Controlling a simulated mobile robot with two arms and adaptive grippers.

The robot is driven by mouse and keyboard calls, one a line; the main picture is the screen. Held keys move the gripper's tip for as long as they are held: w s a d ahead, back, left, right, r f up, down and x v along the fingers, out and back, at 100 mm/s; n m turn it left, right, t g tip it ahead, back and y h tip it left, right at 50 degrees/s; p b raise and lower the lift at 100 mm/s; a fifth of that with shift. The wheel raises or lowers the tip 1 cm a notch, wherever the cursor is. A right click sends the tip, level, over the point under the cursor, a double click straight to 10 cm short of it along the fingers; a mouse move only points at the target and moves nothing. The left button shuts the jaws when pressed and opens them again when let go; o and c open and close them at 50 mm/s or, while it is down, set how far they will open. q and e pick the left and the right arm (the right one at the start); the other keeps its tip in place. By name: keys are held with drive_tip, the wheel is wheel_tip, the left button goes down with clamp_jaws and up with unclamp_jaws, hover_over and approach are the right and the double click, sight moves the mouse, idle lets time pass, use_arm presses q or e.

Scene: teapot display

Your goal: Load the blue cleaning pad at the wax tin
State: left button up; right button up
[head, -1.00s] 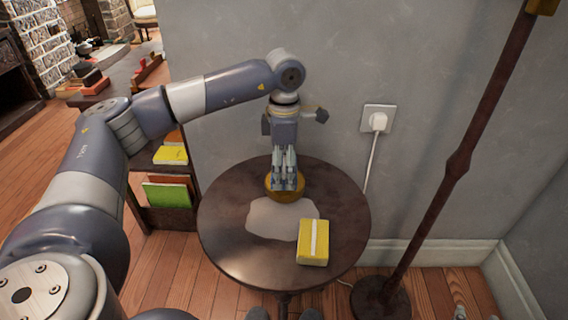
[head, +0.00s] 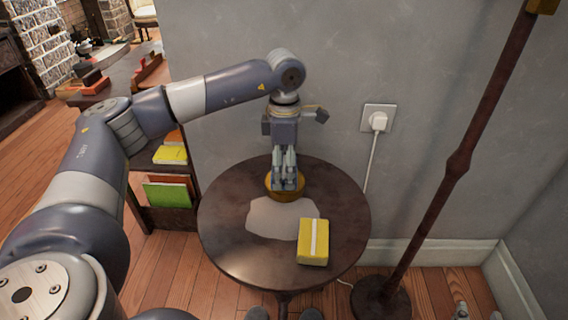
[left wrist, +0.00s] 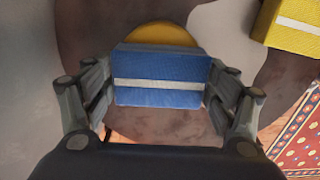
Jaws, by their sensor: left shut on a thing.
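My left gripper (head: 287,186) is over the back of a small round dark table (head: 225,235). In the left wrist view its two fingers (left wrist: 160,105) are shut on the sides of the blue cleaning pad (left wrist: 160,72), which has a white stripe. The round yellow wax tin (left wrist: 160,34) shows just beyond the pad, partly covered by it. In the head view the tin (head: 270,187) sits under the fingertips; the pad is hidden there by the gripper. I cannot tell whether pad and tin touch.
A yellow pad with a white stripe (head: 312,243) lies at the table's front right. A pale patch (head: 272,215) marks the tabletop. A wall (head: 335,70) with a plugged socket (head: 378,120) stands behind, and a lamp pole (head: 460,165) at the right.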

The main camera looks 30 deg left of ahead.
use_arm(q)
drive_tip(key=shift+f, duration=0.55)
use_arm(e)
drive_tip(key=shift+w+a+r+t+y, duration=0.15)
drive_tip(key=shift+w+r+t, duration=0.2)
drive_tip(key=shift+r, duration=0.3)
drive_tip(key=shift+w+a+r+t+y, duration=0.15)
drive_tip(key=shift+r+t, duration=0.3)
drive_tip(key=shift+r, duration=0.15)
idle(0.9)
